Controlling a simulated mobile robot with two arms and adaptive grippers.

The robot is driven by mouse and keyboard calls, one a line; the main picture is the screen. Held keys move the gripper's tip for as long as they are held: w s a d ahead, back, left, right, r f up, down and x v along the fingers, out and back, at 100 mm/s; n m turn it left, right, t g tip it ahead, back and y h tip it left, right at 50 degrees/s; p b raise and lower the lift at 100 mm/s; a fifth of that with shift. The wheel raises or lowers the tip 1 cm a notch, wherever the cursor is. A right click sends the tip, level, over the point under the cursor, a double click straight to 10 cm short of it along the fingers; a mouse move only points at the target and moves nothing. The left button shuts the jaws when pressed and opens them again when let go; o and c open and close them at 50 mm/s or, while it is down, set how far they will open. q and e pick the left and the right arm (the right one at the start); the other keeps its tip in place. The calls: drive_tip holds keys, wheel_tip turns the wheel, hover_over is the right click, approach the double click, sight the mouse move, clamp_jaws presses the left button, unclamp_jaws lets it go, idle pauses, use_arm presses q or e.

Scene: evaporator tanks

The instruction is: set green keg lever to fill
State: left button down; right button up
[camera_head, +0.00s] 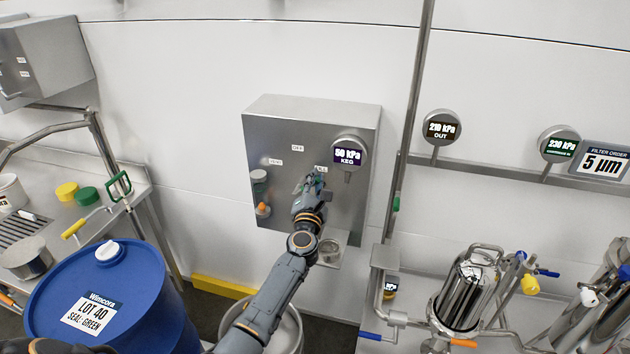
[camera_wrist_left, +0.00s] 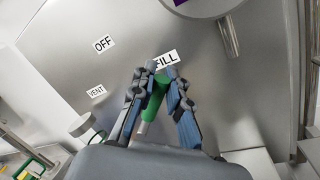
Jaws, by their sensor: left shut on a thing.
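The keg panel (camera_head: 285,190) is a grey metal box on the wall. In the left wrist view its labels read OFF (camera_wrist_left: 103,44), VENT (camera_wrist_left: 97,91) and FILL (camera_wrist_left: 166,59). The green lever (camera_wrist_left: 152,100) lies between the fingers of my left gripper (camera_wrist_left: 156,80), its grip end just below the FILL label. My left gripper also shows in the head view (camera_head: 313,182), in front of the panel's right half, shut on the lever. The fingers partly cover the lever and the edge of the FILL label. My right gripper is not seen.
A round KEG gauge (camera_head: 348,153) reading 50 kPa sits just right of and above the gripper. An orange-tipped fitting (camera_head: 262,209) is at the panel's left. A vertical pipe (camera_head: 410,110) stands right of the panel. A blue drum (camera_head: 120,300) stands at lower left.

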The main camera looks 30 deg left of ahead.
use_arm(q)
drive_tip(key=shift+d+f, duration=0.1)
drive_tip(key=shift+f, duration=0.3)
drive_tip(key=c, duration=1.3)
unclamp_jaws()
drive_tip(key=shift+s+r, duration=0.1)
drive_tip(key=shift+r, duration=0.15)
drive_tip(key=v, duration=1.2)
